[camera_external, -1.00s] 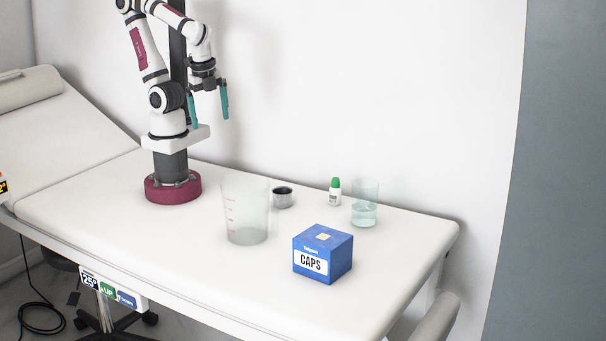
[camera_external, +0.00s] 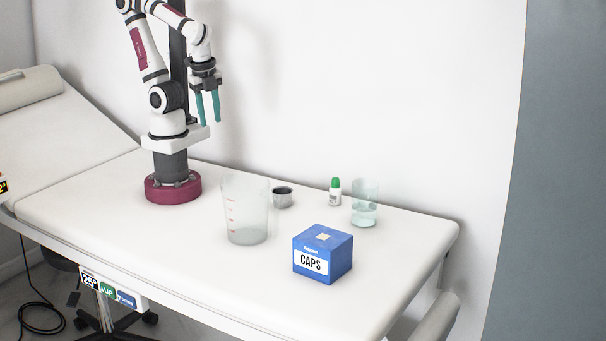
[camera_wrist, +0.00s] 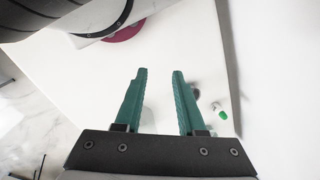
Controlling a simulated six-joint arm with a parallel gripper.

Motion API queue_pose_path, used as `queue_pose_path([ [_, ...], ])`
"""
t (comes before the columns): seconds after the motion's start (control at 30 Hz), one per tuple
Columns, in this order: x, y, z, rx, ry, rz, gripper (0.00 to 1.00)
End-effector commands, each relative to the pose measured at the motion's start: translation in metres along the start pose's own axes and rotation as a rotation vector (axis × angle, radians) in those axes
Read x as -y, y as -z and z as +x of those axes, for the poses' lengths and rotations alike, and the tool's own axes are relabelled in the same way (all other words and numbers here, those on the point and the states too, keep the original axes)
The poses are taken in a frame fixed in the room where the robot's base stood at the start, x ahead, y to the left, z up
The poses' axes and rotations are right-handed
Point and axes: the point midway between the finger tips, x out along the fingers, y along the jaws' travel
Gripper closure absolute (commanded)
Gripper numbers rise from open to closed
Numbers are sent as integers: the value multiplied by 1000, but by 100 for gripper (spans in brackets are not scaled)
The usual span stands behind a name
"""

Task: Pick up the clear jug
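The clear jug (camera_external: 246,212) stands upright on the white padded table in the external view. It is see-through, wide at the top, with red marks on its side. My gripper (camera_external: 209,122) hangs in the air above and to the left of the jug, well apart from it, fingers pointing down. Its two teal fingers are apart with nothing between them; the gap also shows in the wrist view (camera_wrist: 160,71). In the wrist view a faint clear shape is partly hidden behind the fingers; I cannot tell clearly whether it is the jug.
A small dark metal cup (camera_external: 283,198) stands just right of and behind the jug. A green-capped bottle (camera_external: 335,192), a clear glass (camera_external: 365,205) and a blue CAPS box (camera_external: 322,255) stand further right. The wall is close behind. The table front left is clear.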

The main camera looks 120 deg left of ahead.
Motion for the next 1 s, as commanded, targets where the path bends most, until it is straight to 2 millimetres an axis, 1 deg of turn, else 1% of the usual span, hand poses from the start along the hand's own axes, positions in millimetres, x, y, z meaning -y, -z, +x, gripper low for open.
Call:
queue_pose_path([
  [0.27, 0, 0, 0, 0, 0, -1, 68],
  [0.33, 7, 11, -4, -8, 6, -32, 68],
  [0.37, 14, 24, -8, -19, 12, -66, 68],
  [0.43, 41, 71, -19, -63, 33, -197, 68],
  [0.47, 56, 98, -22, -90, 41, -269, 68],
  [0.5, 75, 136, -24, -130, 51, -368, 68],
  [0.57, 103, 191, -21, -193, 60, -510, 68],
  [0.6, 119, 225, -15, -234, 60, -596, 68],
  [0.7, 148, 291, 3, -320, 48, -765, 68],
  [0.8, 162, 327, 17, -372, 35, -861, 68],
  [0.87, 166, 337, 23, -385, 31, -884, 68],
  [0.97, 171, 345, 44, -386, 28, -893, 68],
  [1.0, 173, 349, 56, -385, 29, -892, 68],
])
